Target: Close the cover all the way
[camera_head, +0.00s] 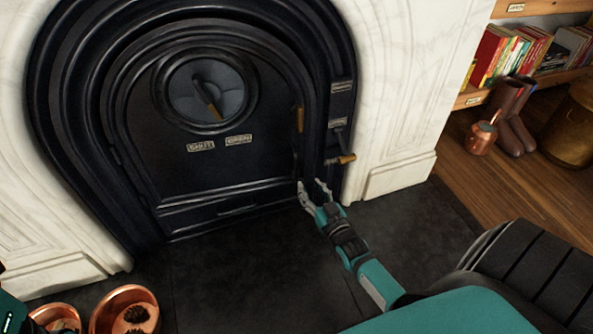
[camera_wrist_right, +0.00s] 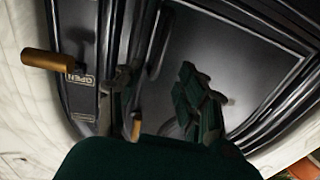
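The black fireplace door (camera_head: 205,172) carries a round vent cover (camera_head: 178,98) with a small lever (camera_head: 207,96) slanting down right. Below it are a SHUT label (camera_head: 200,146) and an OPEN label (camera_head: 238,139). I cannot tell which part the task calls the cover. A brass-tipped lever (camera_head: 341,159) sticks out right of the door; an upright brass handle (camera_head: 300,119) is at the door's right edge. My right gripper (camera_head: 316,190) is open and empty, low in front of the door's right side; its fingers are apart in the wrist view (camera_wrist_right: 160,95). My left arm shows only at the lower left corner.
Copper bowls (camera_head: 124,292) with pinecones stand at lower left on the dark hearth (camera_head: 240,270). White marble (camera_head: 395,90) frames the fireplace. A bookshelf (camera_head: 530,85), boots (camera_head: 510,115) and a copper jug (camera_head: 481,137) are at right. The hearth's middle is clear.

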